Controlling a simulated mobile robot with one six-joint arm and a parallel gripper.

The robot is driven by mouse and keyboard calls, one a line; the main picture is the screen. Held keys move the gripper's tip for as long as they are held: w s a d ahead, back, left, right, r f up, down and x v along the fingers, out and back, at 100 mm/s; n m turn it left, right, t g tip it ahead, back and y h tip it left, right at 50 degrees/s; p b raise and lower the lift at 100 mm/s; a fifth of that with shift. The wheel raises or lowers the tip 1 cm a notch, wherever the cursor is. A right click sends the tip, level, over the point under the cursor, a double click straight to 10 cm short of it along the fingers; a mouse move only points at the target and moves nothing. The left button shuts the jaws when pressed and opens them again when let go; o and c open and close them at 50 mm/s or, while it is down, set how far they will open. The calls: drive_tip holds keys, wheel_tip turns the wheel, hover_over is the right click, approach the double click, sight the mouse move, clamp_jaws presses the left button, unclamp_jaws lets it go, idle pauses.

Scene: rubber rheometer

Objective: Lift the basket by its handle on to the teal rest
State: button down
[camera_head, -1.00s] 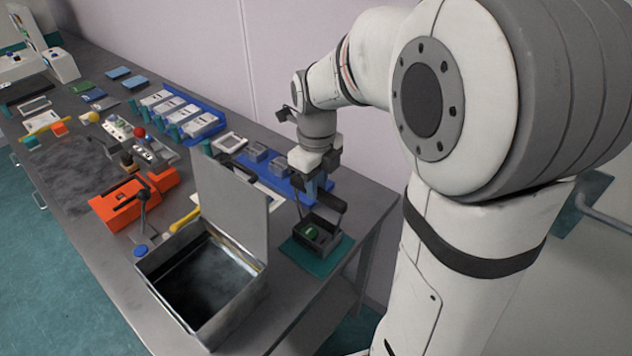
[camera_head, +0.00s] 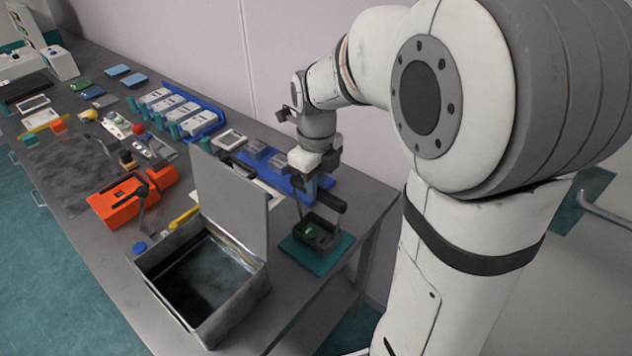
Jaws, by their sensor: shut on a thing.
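The basket (camera_head: 316,235) is a small dark open box with a green piece inside. It is over the teal rest (camera_head: 310,258), a flat pad at the right end of the bench; I cannot tell whether it touches the pad. Its dark handle (camera_head: 334,203) stands above it. My gripper (camera_head: 314,188) points down directly above the basket and is shut on the handle, though its fingertips are partly hidden.
An open metal box (camera_head: 205,312) with its lid raised stands just left of the basket. A blue tray (camera_head: 312,187) with grey blocks lies behind my gripper. An orange device (camera_head: 118,205) sits further left. The bench's right edge is close to the rest.

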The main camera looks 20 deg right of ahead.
drive_tip(key=shift+f, duration=0.25)
drive_tip(key=c, duration=1.3)
unclamp_jaws()
drive_tip(key=shift+o, duration=0.2)
drive_tip(key=shift+r, duration=0.15)
wheel_tip(320, 180, up, 8)
drive_tip(key=shift+f+b, duration=0.2)
drive_tip(key=shift+b, duration=0.1)
drive_tip(key=shift+s+n, duration=0.5)
drive_tip(key=shift+n, duration=0.4)
drive_tip(key=s+f+n+t, duration=0.3)
drive_tip(key=s+n, duration=1)
drive_tip(key=n, duration=1.4)
wheel_tip(320, 180, down, 2)
drive_tip(key=shift+s+d, duration=0.2)
drive_tip(key=shift+d, duration=0.2)
